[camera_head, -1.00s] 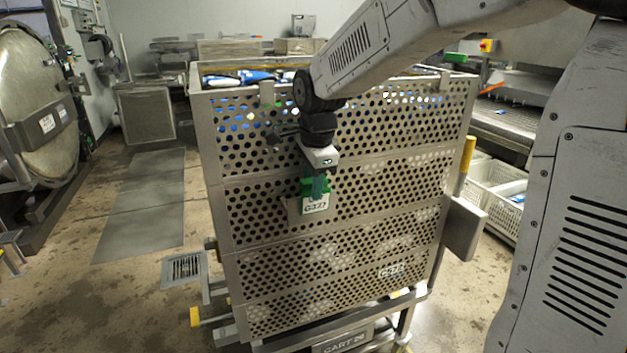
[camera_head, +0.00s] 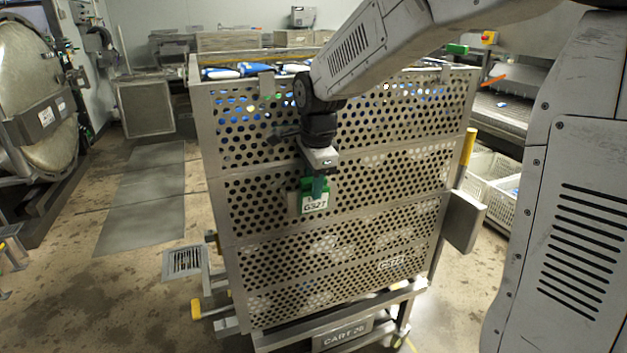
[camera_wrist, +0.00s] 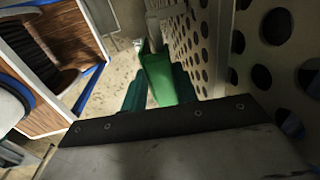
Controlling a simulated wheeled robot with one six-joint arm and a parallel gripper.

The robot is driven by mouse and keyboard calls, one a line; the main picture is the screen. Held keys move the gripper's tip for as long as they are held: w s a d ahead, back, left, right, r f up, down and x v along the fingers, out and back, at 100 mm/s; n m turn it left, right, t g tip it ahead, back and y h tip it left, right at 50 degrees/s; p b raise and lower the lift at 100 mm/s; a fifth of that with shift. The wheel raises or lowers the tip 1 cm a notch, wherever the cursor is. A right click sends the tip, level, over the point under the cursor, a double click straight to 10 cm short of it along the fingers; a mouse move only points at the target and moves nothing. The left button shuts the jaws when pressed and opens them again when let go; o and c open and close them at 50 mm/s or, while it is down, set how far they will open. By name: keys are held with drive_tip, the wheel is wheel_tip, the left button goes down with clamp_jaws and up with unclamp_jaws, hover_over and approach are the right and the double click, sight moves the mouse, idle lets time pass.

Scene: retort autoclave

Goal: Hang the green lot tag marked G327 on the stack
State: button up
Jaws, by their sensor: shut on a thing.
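The green lot tag (camera_head: 317,200) has a white label that reads roughly G327 in the head view. My gripper (camera_head: 314,184) is shut on its upper part and holds it upright at the front perforated wall of the stack (camera_head: 400,190). In the wrist view the green tag (camera_wrist: 168,80) sits between the dark green fingers (camera_wrist: 160,92), beside the perforated wall (camera_wrist: 265,60). I cannot tell whether the tag touches the wall. A pale plate (camera_head: 294,206) shows just behind and left of the tag. A white G327 label (camera_head: 391,263) is on the stack's lower right.
The stack stands on a cart with a CART plate (camera_head: 342,338). Blue and white packs (camera_head: 240,71) lie in its top. A round autoclave door (camera_head: 40,95) is at left, white crates (camera_head: 490,180) at right.

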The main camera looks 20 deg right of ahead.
drive_tip(key=o, duration=0.7)
drive_tip(key=shift+r, duration=3.85)
drive_tip(key=s, duration=1)
drive_tip(key=shift+r, duration=0.1)
